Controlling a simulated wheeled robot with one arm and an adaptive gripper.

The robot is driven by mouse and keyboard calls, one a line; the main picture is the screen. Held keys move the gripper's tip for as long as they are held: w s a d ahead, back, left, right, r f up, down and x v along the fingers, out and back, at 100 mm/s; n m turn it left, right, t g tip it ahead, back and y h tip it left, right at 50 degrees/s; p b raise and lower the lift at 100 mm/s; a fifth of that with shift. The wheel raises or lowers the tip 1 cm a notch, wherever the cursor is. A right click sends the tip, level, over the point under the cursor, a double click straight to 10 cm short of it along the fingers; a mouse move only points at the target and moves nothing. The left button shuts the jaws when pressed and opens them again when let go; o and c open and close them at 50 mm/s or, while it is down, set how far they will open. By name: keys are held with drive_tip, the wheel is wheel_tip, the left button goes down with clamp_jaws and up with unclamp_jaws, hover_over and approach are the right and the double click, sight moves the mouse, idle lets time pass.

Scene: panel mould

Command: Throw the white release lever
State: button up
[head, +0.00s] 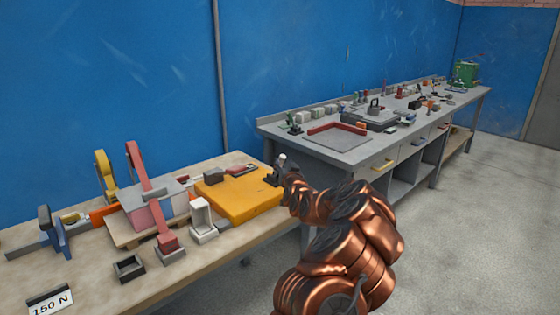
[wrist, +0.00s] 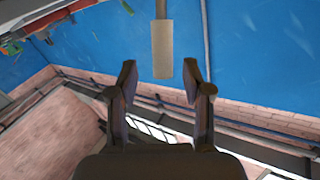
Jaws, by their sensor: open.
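A lever with a pale, off-white grip (wrist: 162,50) on a thinner shaft shows in the wrist view. Its grip end reaches between the two fingertips of my gripper (wrist: 160,78), with a gap on each side. My gripper is open and holds nothing. In the head view my gripper (head: 281,174) is at the right end of the yellow panel (head: 240,196), and a small white tip (head: 282,157) shows just above it. This tip appears to be the same grip; the lever's lower part is hidden by my gripper.
On the wooden bench stand a white block-like fixture (head: 202,222), a red lever (head: 150,195), a yellow upright (head: 105,175), a blue clamp (head: 55,235) and a dark open box (head: 129,268). A "150 N" card (head: 50,302) lies in front. A grey workbench (head: 345,150) stands behind.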

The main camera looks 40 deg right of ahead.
sight(282, 162)
drive_tip(key=shift+p+x, duration=0.3)
drive_tip(key=shift+x, duration=1.85)
drive_tip(key=shift+w+a, duration=0.15)
drive_tip(key=shift+a, duration=0.05)
clamp_jaws()
drive_tip(key=shift+f, duration=0.1)
